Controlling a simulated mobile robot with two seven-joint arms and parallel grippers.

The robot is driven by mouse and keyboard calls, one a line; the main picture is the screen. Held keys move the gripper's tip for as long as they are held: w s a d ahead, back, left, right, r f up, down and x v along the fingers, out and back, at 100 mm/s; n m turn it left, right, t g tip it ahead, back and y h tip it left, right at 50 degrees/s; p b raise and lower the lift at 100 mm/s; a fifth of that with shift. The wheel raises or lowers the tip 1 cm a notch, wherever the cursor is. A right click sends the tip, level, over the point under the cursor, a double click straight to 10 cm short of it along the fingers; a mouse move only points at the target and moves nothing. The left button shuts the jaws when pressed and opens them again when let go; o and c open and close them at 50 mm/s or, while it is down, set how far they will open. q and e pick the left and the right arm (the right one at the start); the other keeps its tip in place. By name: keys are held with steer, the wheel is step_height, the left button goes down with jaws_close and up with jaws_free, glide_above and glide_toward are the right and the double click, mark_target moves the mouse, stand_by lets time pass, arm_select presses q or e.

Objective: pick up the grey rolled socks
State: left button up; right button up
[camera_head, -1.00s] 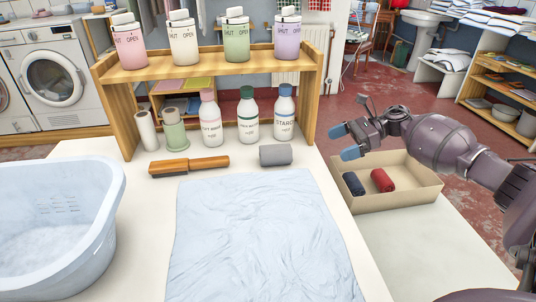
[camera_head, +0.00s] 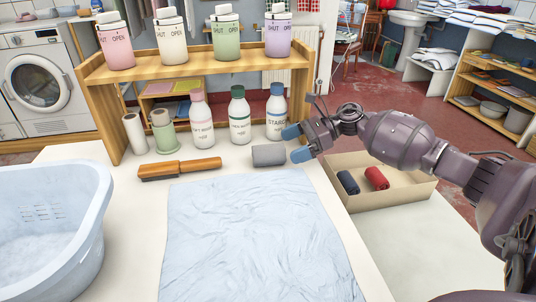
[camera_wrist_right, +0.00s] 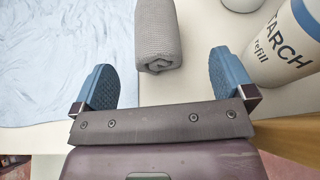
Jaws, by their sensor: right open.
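The grey rolled socks (camera_head: 269,155) lie on the white table behind the pale blue cloth, in front of the starch bottle. In the head view my right gripper (camera_head: 296,142) is just to the right of the roll, with blue fingertips. In the right wrist view the grey roll (camera_wrist_right: 158,38) is ahead, between the lines of the two open fingers (camera_wrist_right: 165,82), with nothing between the pads. The roll's near end is about level with the fingertips. My left gripper is not in view.
The starch bottle (camera_head: 276,112) stands close behind the roll, and shows beside the right finger in the wrist view. A wooden brush (camera_head: 180,169) lies to the left. A box (camera_head: 400,192) with dark blue and red rolls is at right. A wooden shelf (camera_head: 200,64) spans behind.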

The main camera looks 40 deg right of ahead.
mark_target(276, 151)
steer(key=b+x, duration=0.1)
steer(key=x, duration=0.3)
steer(key=shift+f, duration=0.25)
steer(key=shift+w+a, duration=0.25)
steer(key=shift+a, duration=0.2)
steer(key=shift+c, duration=0.2)
steer(key=c, duration=0.9)
steer(key=shift+r, duration=0.1)
